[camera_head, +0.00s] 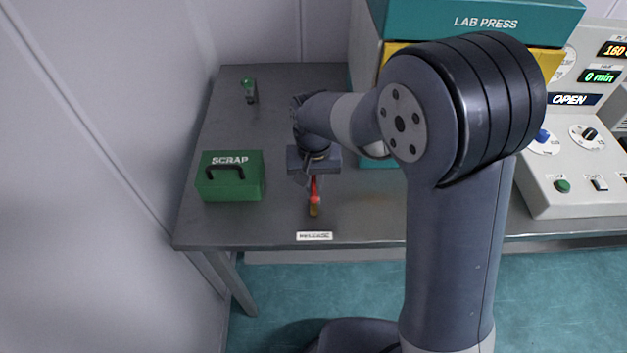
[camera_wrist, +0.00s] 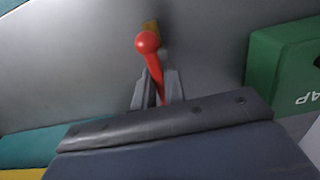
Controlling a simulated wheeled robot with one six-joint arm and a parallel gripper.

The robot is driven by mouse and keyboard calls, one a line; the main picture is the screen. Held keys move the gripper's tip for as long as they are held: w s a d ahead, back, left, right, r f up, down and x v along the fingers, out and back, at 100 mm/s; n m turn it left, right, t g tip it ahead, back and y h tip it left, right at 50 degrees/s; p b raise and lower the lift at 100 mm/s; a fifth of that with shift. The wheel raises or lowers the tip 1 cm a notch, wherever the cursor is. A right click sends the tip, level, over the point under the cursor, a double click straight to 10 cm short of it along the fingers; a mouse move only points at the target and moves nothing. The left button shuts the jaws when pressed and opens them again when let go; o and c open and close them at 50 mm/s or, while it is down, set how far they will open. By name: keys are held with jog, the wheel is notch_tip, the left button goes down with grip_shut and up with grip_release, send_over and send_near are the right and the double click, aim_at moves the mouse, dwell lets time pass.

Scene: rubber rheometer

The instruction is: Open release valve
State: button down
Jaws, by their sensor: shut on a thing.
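The release valve has a red lever (camera_head: 314,189) with a round red knob (camera_wrist: 148,42) at its end. A brass-coloured valve body (camera_head: 313,211) stands on the table just behind a white label (camera_head: 314,236) that seems to read "RELEASE"; the brass part also shows in the wrist view (camera_wrist: 151,27). My gripper (camera_wrist: 158,86) is shut on the red lever, with one grey finger on each side of it. In the head view my gripper (camera_head: 312,178) points down over the valve, and part of the lever is hidden by it.
A green SCRAP box (camera_head: 230,184) with a black handle stands left of the valve. A small green object (camera_head: 249,90) is at the back left. The teal and yellow LAB PRESS (camera_head: 480,22) and a control panel (camera_head: 570,175) are at the right. The table's front left is clear.

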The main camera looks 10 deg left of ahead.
aim_at(313, 181)
jog(key=c, duration=1.5)
grip_release()
notch_tip(313, 181, up, 11)
jog(key=shift+f, duration=0.1)
notch_tip(313, 181, down, 10)
jog(key=shift+f, duration=0.45)
jog(key=shift+m, duration=0.7)
